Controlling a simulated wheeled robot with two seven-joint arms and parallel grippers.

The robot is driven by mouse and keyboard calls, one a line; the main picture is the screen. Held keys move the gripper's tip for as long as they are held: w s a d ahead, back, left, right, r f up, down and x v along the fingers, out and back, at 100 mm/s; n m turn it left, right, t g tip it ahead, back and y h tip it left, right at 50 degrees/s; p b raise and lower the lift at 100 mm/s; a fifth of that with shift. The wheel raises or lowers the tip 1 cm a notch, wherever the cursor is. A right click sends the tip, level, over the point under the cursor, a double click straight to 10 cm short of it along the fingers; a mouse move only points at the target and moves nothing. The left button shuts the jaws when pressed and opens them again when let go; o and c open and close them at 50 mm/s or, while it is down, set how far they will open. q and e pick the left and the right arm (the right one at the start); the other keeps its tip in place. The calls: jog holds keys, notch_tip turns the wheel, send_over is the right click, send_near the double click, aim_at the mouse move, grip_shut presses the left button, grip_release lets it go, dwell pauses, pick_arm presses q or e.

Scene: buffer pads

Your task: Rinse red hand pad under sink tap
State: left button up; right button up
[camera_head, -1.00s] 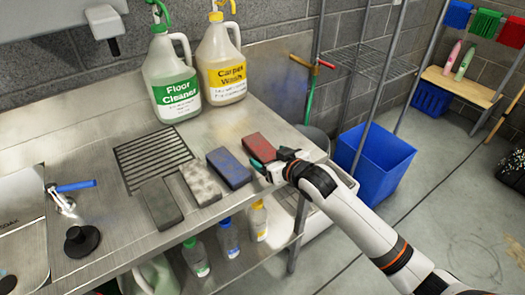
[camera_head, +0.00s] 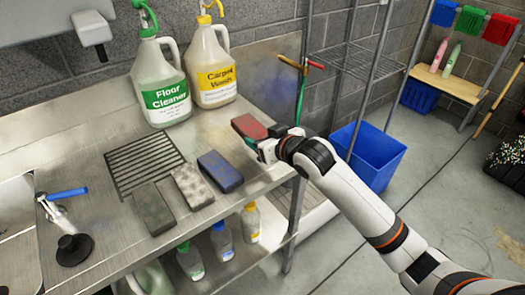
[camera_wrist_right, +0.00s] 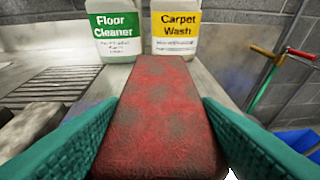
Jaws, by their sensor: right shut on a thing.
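The red hand pad (camera_head: 248,127), with dark smudges, is held by my right gripper (camera_head: 256,137) at the right end of the steel counter. In the right wrist view the red pad (camera_wrist_right: 160,115) lies between the two teal fingers of the right gripper (camera_wrist_right: 158,140). In the head view it appears raised above the counter. The sink (camera_head: 18,240) is at the left edge, partly cut off. The tap (camera_head: 56,207), with a blue lever, stands beside the sink. My left gripper is not in view.
A blue pad (camera_head: 221,171), a whitish pad (camera_head: 193,185) and a dark grey pad (camera_head: 153,208) lie in a row on the counter (camera_head: 120,228). Floor Cleaner (camera_head: 160,85) and Carpet Wash (camera_head: 212,70) jugs stand behind.

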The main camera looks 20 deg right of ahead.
jog(key=shift+r, duration=1.2)
